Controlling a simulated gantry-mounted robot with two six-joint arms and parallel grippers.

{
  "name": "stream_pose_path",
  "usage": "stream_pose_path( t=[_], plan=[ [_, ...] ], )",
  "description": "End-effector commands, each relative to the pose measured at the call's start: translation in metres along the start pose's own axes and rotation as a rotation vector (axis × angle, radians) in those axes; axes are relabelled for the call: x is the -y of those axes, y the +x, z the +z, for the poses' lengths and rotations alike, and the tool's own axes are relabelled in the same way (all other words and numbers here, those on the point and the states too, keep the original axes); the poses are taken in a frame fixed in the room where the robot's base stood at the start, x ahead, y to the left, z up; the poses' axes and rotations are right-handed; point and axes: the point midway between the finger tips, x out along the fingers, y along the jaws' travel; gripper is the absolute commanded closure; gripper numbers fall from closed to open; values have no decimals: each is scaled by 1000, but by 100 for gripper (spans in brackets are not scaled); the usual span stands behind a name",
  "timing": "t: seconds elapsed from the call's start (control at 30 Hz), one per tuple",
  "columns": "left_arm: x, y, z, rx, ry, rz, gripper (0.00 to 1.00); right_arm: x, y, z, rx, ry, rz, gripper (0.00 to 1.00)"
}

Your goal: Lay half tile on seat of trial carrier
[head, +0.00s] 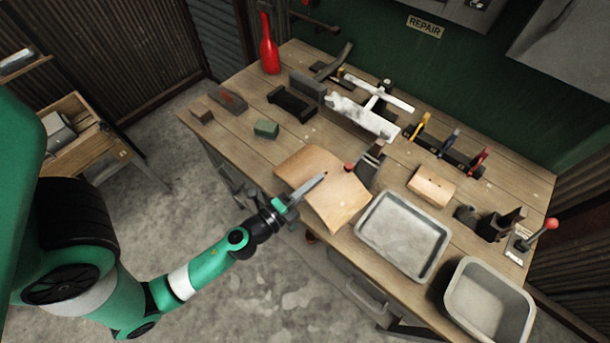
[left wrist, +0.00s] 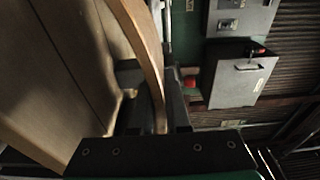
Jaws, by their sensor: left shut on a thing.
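A tan, curved tile (head: 338,207) shows near the front edge of the bench; I take it as the half tile. My left gripper (head: 314,181) reaches over it from the front left. In the left wrist view, the fingers (left wrist: 155,112) are shut on its thin curved edge (left wrist: 148,55). Whether the tile touches the bench is unclear. A whitish T-shaped frame (head: 362,116) stands on the back half of the bench, behind the tile. I cannot tell whether this is the trial carrier, and no seat can be made out. My right gripper is out of view.
The wooden bench (head: 345,149) holds a green block (head: 266,128), a black cradle (head: 292,104), a red bottle (head: 268,47), a smaller tan block (head: 431,185), and a rack with coloured handles (head: 447,148). Two grey trays (head: 361,236) (head: 443,299) stand at front right.

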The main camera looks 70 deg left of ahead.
Motion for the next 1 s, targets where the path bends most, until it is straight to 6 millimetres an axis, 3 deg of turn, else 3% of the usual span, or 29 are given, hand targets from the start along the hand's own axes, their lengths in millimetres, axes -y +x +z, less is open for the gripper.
stream_pose_path(
  t=[0.03, 0.2, 0.4, 0.6, 1.0],
  plan=[
    [2, 1, -20, -55, 0, -4, 100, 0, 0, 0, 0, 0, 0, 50],
    [-1, -5, -76, -214, 0, -3, 100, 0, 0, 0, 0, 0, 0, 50],
    [-2, -15, -121, -350, -2, -4, 100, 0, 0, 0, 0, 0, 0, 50],
    [-2, -19, -133, -389, -3, -3, 100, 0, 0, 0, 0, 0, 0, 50],
    [0, -20, -137, -406, -3, -6, 100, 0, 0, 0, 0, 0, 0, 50]
  ],
)
